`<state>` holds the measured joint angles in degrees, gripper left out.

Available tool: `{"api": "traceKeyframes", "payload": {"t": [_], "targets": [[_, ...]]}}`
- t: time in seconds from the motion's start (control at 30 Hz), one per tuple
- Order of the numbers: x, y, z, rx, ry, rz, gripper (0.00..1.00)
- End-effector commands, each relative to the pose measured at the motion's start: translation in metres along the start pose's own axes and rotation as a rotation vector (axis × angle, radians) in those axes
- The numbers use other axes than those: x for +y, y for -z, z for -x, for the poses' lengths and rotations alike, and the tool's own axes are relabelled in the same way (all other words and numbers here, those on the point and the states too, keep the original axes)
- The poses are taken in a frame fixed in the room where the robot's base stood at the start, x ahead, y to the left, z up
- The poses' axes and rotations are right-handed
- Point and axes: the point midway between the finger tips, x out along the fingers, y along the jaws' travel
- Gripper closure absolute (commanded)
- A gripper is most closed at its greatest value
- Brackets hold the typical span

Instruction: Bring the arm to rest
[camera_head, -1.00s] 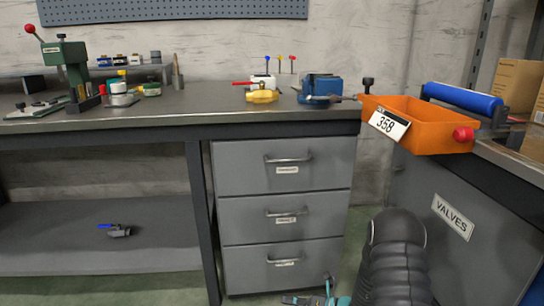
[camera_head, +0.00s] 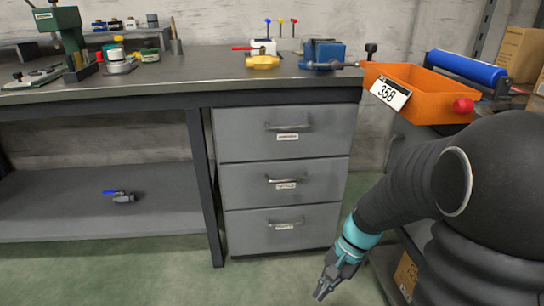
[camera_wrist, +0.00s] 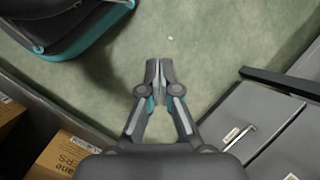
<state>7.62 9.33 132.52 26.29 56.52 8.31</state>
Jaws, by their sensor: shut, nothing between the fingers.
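My gripper (camera_head: 322,288) hangs low in front of the drawer unit, pointing down toward the green floor. Its arm comes in from the right side of the head view. In the wrist view my gripper (camera_wrist: 160,68) shows its two fingertips together over bare floor, with nothing between them. It is shut and empty, apart from the drawers and the shelf.
A grey drawer unit (camera_head: 285,182) stands under the workbench (camera_head: 190,92), its drawers closed. An orange bin (camera_head: 430,100) marked 358 stands at right. A blue-handled valve (camera_head: 122,197) lies on the lower shelf. Cardboard boxes (camera_wrist: 68,150) show in the wrist view. Floor below my gripper is clear.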

Motion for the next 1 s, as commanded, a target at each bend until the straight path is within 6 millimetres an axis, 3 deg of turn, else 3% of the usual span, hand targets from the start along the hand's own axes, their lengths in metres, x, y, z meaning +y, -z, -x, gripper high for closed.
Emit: {"api": "traceKeyframes", "payload": {"t": [0.03, 0.4, 0.7, 1.0], "targets": [[0.004, -0.007, 0.013, 0.047, -0.022, 0.067, 1.0], [0.034, -0.048, 0.087, 0.351, -0.194, 0.443, 1.0], [0.046, -0.089, 0.141, 0.586, -0.255, 0.585, 1.0], [0.041, -0.129, 0.18, 0.763, -0.205, 0.649, 1.0]]}}
